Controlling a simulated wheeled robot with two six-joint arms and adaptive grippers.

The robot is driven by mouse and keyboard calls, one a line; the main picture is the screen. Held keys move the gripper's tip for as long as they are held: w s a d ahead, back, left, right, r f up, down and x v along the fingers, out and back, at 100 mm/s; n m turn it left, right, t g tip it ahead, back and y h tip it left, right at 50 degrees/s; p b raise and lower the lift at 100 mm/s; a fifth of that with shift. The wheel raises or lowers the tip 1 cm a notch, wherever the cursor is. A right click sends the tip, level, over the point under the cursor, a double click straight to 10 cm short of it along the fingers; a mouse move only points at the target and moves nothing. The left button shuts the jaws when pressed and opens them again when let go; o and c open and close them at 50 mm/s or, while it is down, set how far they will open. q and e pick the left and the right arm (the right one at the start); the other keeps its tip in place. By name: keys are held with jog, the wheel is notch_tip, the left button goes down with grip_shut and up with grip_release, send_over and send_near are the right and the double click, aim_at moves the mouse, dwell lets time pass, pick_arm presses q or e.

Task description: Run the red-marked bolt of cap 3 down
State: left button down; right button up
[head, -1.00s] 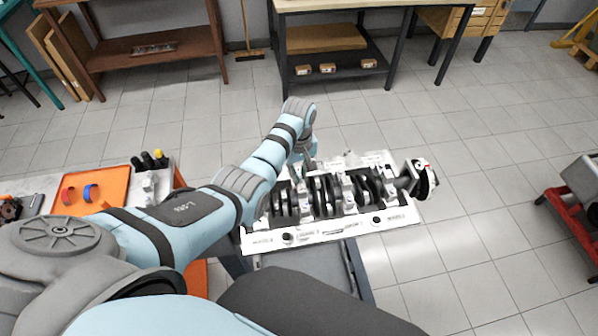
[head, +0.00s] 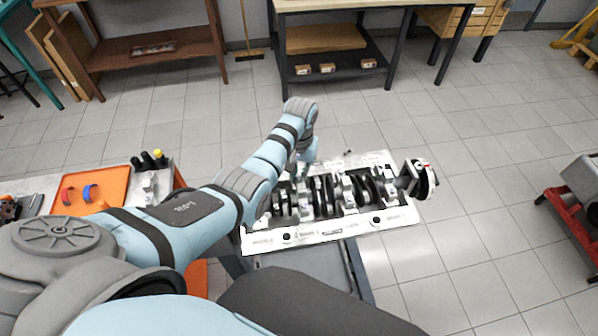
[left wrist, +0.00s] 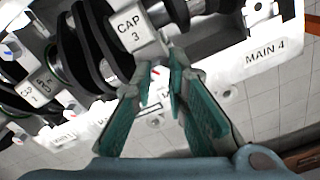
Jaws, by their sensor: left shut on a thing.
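The cap 3 block (left wrist: 132,32), light grey and lettered "CAP 3", sits across the dark crankshaft in the left wrist view. A small red mark shows on the bolt (left wrist: 155,70) at its near end, between my fingers. My left gripper (left wrist: 158,82), with teal finger pads, is shut on this bolt; its contact is partly hidden by the fingers. In the head view the engine block (head: 345,232) lies on a stand, and my left wrist reaches over its far left part. My right gripper is not in view.
Another cap (left wrist: 38,85) stands to the left along the crankshaft. A "MAIN 4" label (left wrist: 265,55) is on the block's rim. The crankshaft's end flange (head: 424,180) sticks out at right. An orange tray (head: 98,190) lies on a bench at left.

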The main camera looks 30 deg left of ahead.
pick_arm(q)
jog(key=m, duration=1.2)
jog(key=shift+m, duration=0.4)
jog(key=m, duration=0.6)
jog(key=shift+w, duration=0.1)
jog(key=m, duration=0.7)
jog(key=shift+r, duration=0.1)
jog(key=c, duration=1.6)
grip_release()
jog(key=shift+s, duration=0.2)
